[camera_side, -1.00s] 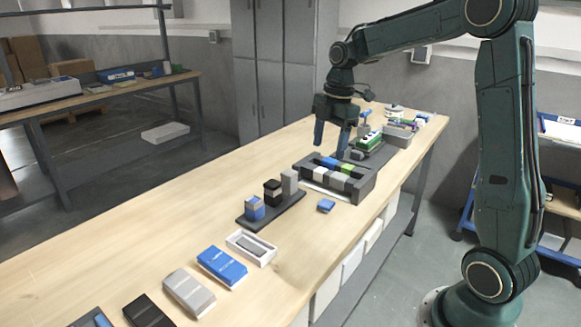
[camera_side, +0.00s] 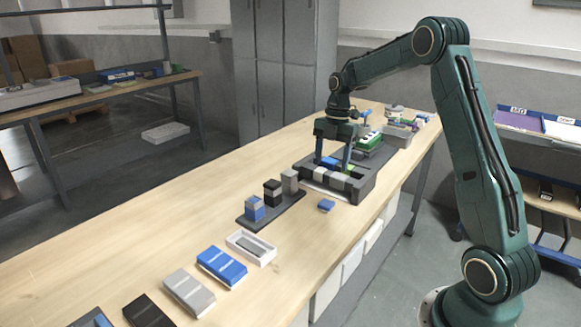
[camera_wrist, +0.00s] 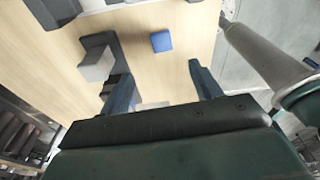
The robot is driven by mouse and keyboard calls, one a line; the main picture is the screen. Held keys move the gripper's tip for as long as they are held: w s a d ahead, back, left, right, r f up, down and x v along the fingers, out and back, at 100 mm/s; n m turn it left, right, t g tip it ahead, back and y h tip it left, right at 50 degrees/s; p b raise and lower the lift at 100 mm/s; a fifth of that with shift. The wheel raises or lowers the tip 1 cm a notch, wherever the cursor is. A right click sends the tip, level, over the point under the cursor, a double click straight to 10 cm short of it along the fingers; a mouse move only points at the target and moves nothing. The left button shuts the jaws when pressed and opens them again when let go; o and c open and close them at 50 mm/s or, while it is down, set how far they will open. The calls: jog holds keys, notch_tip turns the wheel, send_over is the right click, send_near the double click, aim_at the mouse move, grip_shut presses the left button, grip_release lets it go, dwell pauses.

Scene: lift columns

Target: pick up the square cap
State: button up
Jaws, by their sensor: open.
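A small blue square piece (camera_side: 326,205), which looks like the square cap, lies flat on the wooden table in front of the dark tray (camera_side: 357,191). It also shows in the wrist view (camera_wrist: 161,41), beyond the fingertips and apart from them. My gripper (camera_side: 333,159) is open and points down over the tray, behind the blue piece in the side view. In the wrist view my gripper (camera_wrist: 160,72) has its two fingers spread with nothing held between them. The fingers partly hide the blocks in the tray.
A dark base (camera_side: 276,213) with several short columns stands left of the blue piece. A white open box (camera_side: 250,247) and a blue box (camera_side: 221,266) lie nearer the camera. A grey bin (camera_side: 398,136) is at the far end. Bare table surrounds the blue piece.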

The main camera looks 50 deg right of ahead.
send_over(326, 202)
jog(key=f, duration=0.5)
jog(key=d+f, duration=0.1)
jog(key=f, duration=0.1)
jog(key=shift+f, duration=0.15)
jog(key=shift+s+a+f, duration=0.1)
jog(key=shift+a+f, duration=0.15)
jog(key=shift+f, duration=1.05)
jog(key=shift+s+a+f, duration=0.1)
jog(key=shift+a+f, duration=0.1)
jog(key=shift+f, duration=1.05)
jog(key=c, duration=1)
jog(key=shift+w+r, duration=0.1)
jog(key=shift+r, duration=0.05)
jog(key=shift+c, duration=0.2)
notch_tip(326, 202, up, 20)
